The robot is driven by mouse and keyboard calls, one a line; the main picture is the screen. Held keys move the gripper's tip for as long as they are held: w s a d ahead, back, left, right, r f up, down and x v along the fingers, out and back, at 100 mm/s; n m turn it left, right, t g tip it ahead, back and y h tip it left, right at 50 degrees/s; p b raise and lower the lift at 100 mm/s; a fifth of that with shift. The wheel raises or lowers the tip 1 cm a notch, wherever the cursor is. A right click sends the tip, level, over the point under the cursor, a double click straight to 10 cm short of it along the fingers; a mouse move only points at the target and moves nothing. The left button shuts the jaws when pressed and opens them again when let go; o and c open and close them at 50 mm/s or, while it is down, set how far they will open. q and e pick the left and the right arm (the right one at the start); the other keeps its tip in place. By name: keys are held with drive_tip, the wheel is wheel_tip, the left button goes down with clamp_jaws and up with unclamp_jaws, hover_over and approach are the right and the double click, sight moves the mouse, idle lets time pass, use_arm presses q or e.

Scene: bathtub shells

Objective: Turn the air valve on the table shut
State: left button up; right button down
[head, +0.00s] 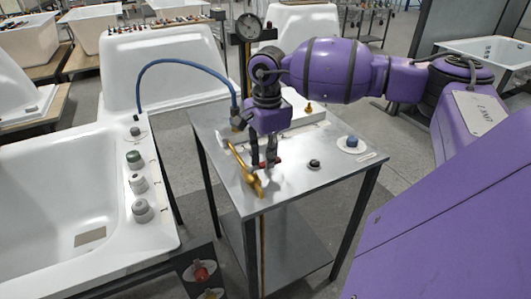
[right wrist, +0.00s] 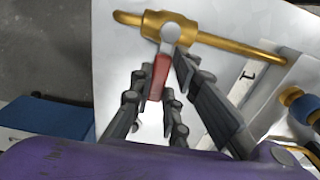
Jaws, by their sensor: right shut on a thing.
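The air valve is a brass body (right wrist: 166,24) on a brass pipe, with a round silver cap and a red lever (right wrist: 158,78). In the head view its brass pipe (head: 240,162) runs along the left part of the metal table. The lever lies roughly crosswise to the pipe in the right wrist view. My right gripper (head: 264,165) points down over the table beside the pipe. It is shut on the red lever, which lies between its fingers in the right wrist view. The fingers hide part of the lever in the head view. My left gripper is not in view.
The metal table (head: 300,190) also holds a dark knob (head: 314,164) and a blue knob (head: 351,142) on a white base. A blue hose (head: 185,63) arches to the table's back left. A round gauge (head: 248,27) stands behind. A white tub (head: 75,190) is at left.

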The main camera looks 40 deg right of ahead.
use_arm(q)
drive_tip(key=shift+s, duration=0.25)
use_arm(e)
drive_tip(key=c, duration=1.7)
unclamp_jaws()
drive_tip(key=shift+r, duration=0.15)
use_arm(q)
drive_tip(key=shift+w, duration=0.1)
use_arm(e)
wheel_tip(320, 180, up, 12)
drive_tip(key=shift+f, duration=0.1)
